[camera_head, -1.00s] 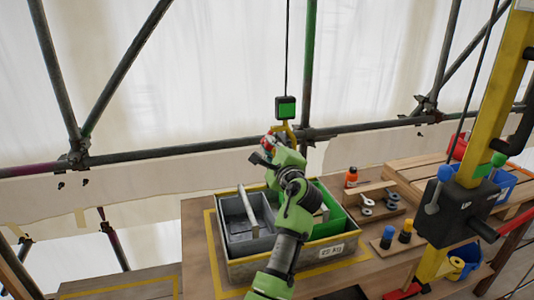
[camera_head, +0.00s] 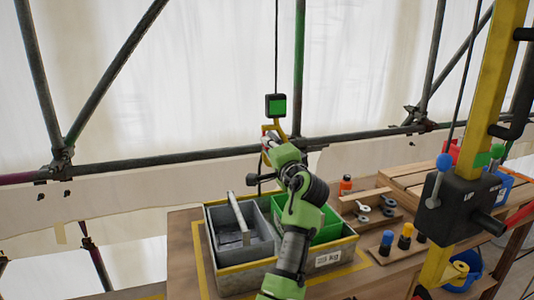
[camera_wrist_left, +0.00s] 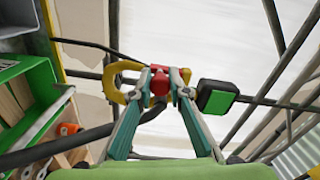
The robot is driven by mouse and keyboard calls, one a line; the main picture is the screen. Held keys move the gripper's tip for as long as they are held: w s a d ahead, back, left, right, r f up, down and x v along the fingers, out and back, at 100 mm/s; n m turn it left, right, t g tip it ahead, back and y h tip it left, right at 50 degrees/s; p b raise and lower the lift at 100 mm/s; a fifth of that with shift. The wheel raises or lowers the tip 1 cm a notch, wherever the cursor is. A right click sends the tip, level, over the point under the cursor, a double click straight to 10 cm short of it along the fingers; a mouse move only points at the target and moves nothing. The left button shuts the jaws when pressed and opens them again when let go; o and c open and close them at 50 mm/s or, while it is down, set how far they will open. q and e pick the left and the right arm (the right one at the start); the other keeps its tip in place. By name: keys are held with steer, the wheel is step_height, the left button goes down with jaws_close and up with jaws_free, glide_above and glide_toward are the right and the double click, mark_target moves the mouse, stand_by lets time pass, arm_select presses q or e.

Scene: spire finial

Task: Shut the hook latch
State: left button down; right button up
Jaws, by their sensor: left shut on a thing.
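The yellow hook (camera_head: 281,129) hangs under a black block with a green face (camera_head: 276,105), on a dark cable above the work table. In the left wrist view the hook (camera_wrist_left: 121,78) curves open to the left, and the block (camera_wrist_left: 216,97) is at the right. A red piece (camera_wrist_left: 158,83), which looks like the latch, sits between my fingertips beside the hook. My left gripper (camera_head: 268,147) is at the hook, shut on the red piece; its fingertips (camera_wrist_left: 158,86) show in the left wrist view. I cannot tell whether the latch touches the hook tip. My right gripper is not in view.
A crate (camera_head: 327,258) with a grey bin (camera_head: 262,250) and a green bin (camera_head: 328,232) stands below my left arm. A yellow post with a black control box (camera_head: 462,207) stands at the right. Scaffold tubes (camera_head: 180,160) run behind the hook.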

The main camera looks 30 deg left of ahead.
arm_select(q)
steer(key=shift+r, duration=0.15)
stand_by(0.4)
steer(key=c, duration=1.9)
jaws_free()
steer(key=shift+w, duration=0.1)
steer(key=shift+w+a+f, duration=0.1)
steer(key=shift+f, duration=0.1)
steer(key=shift+s+d, duration=0.3)
steer(key=shift+d, duration=0.05)
steer(key=v, duration=0.6)
steer(key=shift+s+d+n, duration=0.2)
steer(key=shift+d+n, duration=0.05)
steer(key=shift+n, duration=0.05)
